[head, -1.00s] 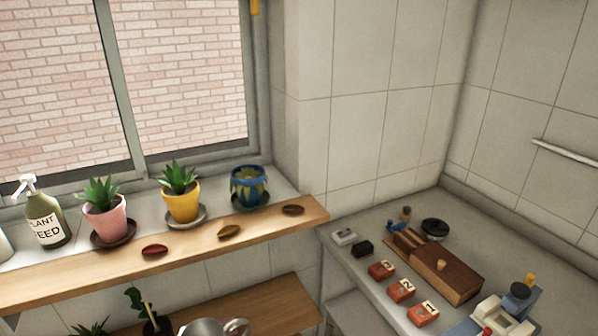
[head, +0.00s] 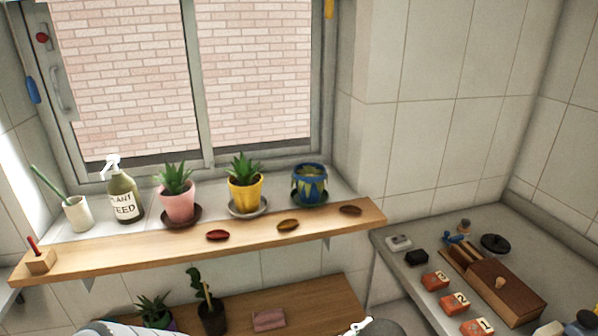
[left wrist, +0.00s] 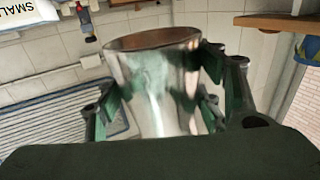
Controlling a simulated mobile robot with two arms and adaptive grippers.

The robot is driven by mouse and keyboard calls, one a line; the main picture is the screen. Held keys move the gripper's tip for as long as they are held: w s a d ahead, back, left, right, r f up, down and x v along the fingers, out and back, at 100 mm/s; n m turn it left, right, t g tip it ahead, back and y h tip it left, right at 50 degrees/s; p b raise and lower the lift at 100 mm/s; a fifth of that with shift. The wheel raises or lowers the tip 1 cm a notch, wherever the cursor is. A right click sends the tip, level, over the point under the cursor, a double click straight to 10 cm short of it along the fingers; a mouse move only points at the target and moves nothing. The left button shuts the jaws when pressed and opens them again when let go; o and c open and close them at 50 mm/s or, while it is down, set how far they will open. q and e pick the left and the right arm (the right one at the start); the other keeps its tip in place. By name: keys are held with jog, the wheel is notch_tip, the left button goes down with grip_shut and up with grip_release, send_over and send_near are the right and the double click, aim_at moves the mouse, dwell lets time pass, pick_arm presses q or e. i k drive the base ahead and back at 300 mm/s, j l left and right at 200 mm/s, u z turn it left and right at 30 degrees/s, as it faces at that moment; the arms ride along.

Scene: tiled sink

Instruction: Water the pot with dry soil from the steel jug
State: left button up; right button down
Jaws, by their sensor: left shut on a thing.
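The steel jug (left wrist: 150,85) is between the dark green fingers of my left gripper (left wrist: 165,95) in the left wrist view, its rim toward the top. The gripper is shut on it. In the head view, a pink pot (head: 177,199), a yellow pot (head: 245,192) and a blue patterned pot (head: 309,184) stand on saucers on the window sill. The pink and yellow pots hold spiky plants; no tall plant shows in the blue one. I cannot tell which soil is dry. A grey shape at the head view's bottom edge is too cut off to identify. My right gripper is not visible.
A plant-feed bottle (head: 124,197) and white cup (head: 77,214) stand left on the sill. Red, orange and brown leaf-like pieces lie on the wooden ledge (head: 130,252). Potted plants stand on the lower shelf (head: 330,292). Numbered boxes and a wooden case (head: 515,295) occupy the right counter.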

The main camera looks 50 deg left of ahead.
aim_at(309, 178)
jog(key=k+j, duration=0.85)
jog(key=i+z, duration=0.05)
